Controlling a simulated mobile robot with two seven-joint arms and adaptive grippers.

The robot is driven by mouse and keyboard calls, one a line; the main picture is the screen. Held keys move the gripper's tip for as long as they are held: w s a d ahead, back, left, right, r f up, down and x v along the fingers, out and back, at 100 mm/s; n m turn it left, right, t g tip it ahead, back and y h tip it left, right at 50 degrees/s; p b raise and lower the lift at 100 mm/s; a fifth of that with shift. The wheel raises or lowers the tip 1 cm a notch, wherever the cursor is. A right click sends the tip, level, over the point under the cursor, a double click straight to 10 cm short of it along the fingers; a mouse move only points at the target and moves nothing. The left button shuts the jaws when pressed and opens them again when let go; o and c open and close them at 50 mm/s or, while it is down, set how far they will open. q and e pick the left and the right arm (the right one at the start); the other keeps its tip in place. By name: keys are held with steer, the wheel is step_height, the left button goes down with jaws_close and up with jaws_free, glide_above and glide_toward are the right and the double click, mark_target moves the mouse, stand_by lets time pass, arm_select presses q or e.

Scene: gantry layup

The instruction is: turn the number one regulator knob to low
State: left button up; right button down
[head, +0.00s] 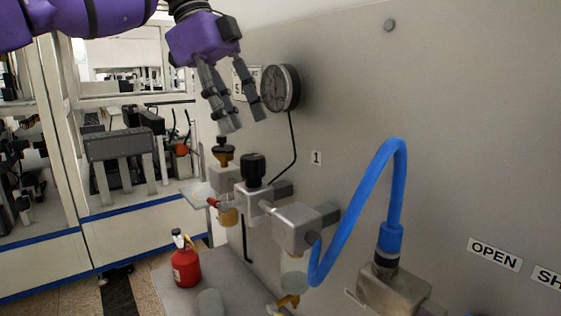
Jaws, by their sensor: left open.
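A black regulator knob (253,168) stands upright on a grey metal valve body on the wall panel. A label reading 1 (316,158) is on the panel to its right. The knob's setting cannot be read from here. My left gripper (244,124) comes in from the upper left, fingers pointing down, open and empty. My right gripper is not in view.
A smaller dark knob (222,147) sits behind, to the left. A blue hose (362,200) loops up at the right. A red bottle (186,264) stands on the ledge below. An OPEN label (494,254) is at the lower right.

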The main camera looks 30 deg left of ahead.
mark_target(249, 157)
arm_select(q)
steer(key=x, duration=0.7)
steer(key=shift+s+d+f, duration=0.15)
steer(key=shift+s+f, duration=0.15)
steer(key=shift+f, duration=0.05)
steer(key=c, duration=1.1)
steer(key=shift+o, duration=0.2)
steer(key=shift+n+p, duration=0.3)
steer(key=shift+p, duration=0.05)
